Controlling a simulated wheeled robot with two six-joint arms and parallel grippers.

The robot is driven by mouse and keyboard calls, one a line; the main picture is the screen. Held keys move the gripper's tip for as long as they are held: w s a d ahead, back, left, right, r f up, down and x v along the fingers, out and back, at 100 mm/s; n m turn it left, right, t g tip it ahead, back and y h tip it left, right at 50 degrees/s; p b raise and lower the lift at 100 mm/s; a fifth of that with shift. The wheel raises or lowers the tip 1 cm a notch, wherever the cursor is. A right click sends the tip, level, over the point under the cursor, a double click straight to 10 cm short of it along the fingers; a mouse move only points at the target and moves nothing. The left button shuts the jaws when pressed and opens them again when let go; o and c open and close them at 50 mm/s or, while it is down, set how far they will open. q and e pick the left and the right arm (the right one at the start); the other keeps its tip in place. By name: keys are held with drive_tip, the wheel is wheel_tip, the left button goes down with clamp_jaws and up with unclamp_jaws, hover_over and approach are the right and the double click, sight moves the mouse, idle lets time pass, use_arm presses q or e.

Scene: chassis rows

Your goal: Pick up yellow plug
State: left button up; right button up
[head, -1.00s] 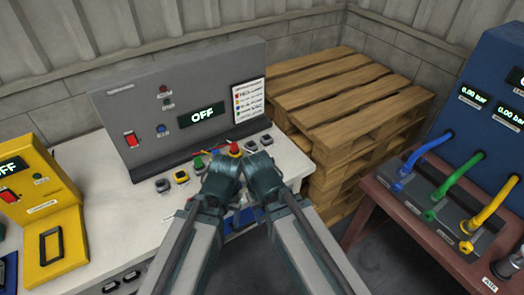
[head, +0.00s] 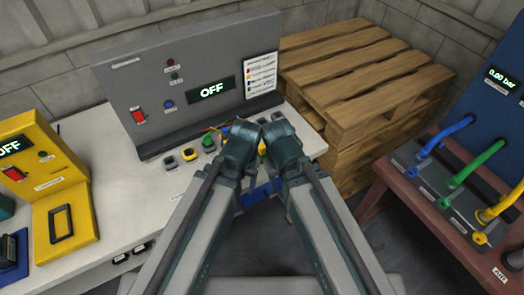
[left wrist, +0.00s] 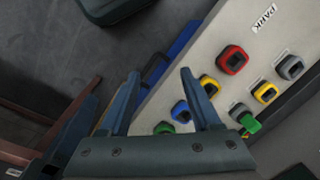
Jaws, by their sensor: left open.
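I cannot single out a yellow plug for sure. In the left wrist view, a yellow ring-shaped piece (left wrist: 210,86) sits on the pale bench between a red ring (left wrist: 232,60) and a blue ring (left wrist: 180,112). A second yellow-rimmed piece (left wrist: 265,92) is in the row nearer the panel. My left gripper (head: 243,145) is over the bench's right part; in its wrist view its fingers (left wrist: 159,73) are apart and empty, beside the rings. My right gripper (head: 283,143) is next to it, its jaws hidden. A bit of yellow (head: 262,149) shows between the two wrists.
A grey panel reading OFF (head: 190,85) stands behind the bench (head: 130,190). A green plug (left wrist: 250,124) is in the panel-side row. A yellow unit (head: 60,205) stands left, wooden pallets (head: 370,80) right, and a hose bench (head: 450,215) far right.

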use_arm(q)
drive_tip(key=w+m, duration=0.1)
drive_tip(key=w, duration=0.1)
drive_tip(key=w+d+r+m+h+p, duration=0.1)
drive_tip(key=w, duration=0.1)
drive_tip(key=w+r+m+h+p, duration=0.1)
drive_tip(key=w, duration=0.1)
drive_tip(key=shift+w+d+r+t, duration=0.2)
drive_tip(key=shift+w+d+t, duration=0.05)
drive_tip(key=shift+w+t, duration=0.1)
drive_tip(key=m+t+h+p, duration=0.2)
drive_tip(key=m+h+p, duration=0.1)
drive_tip(key=m, duration=0.2)
approach(262, 146)
drive_tip(key=b+x, duration=0.2)
drive_tip(key=b, duration=0.2)
drive_tip(key=b+x, duration=0.3)
drive_tip(key=shift+s+a+b, duration=0.1)
drive_tip(key=shift+a+b, duration=0.15)
drive_tip(key=shift+b, duration=0.1)
drive_tip(key=b+x, duration=0.5)
drive_tip(key=x, duration=0.1)
drive_tip(key=shift+d, duration=0.2)
clamp_jaws()
